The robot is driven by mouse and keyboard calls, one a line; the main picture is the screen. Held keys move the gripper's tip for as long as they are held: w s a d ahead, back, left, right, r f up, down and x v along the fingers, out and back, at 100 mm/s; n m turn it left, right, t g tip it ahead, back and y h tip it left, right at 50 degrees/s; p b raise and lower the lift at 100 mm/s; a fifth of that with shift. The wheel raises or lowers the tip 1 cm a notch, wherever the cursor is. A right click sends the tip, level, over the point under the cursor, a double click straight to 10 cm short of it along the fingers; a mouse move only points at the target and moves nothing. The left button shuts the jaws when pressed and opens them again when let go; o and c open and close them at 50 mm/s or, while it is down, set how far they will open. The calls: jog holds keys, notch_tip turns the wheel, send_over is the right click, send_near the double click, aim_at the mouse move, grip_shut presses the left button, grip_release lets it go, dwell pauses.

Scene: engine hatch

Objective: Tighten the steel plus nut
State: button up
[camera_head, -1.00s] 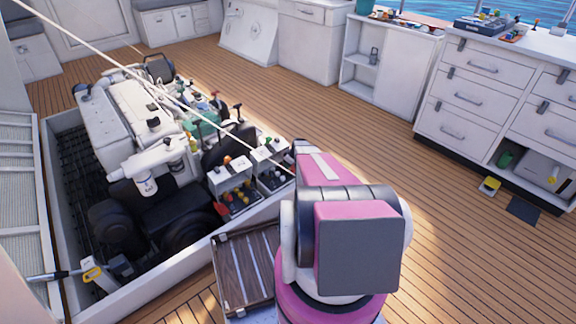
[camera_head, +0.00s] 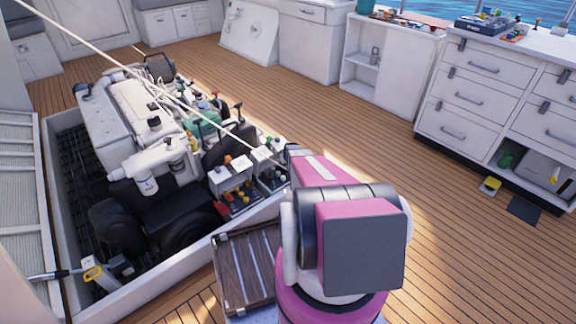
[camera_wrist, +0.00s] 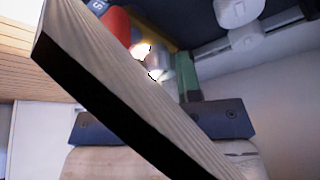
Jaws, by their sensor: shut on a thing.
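In the wrist view my gripper (camera_wrist: 225,120) shows in part as dark blue brackets with screws, and it is shut. A long, flat grey bar (camera_wrist: 130,95) with a grained face and black edge, like a tool handle, crosses very close to the camera and seems to be held. Beyond it are a red part (camera_wrist: 116,24) with white lettering and a small silvery part (camera_wrist: 157,68); I cannot tell whether that is the steel plus nut. In the head view my pink arm reaches toward the hatch edge and the gripper is hidden behind it.
White drawers (camera_head: 480,90) stand at right. The deck (camera_head: 340,125) between is clear.

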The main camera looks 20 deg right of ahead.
jog(key=shift+m+h, duration=0.4)
jog(key=shift+m, duration=0.7)
jog(key=o, duration=0.9)
jog(key=shift+o, duration=0.2)
jog(key=v, duration=1)
jog(key=shift+r, duration=0.4)
jog(key=shift+a, duration=0.15)
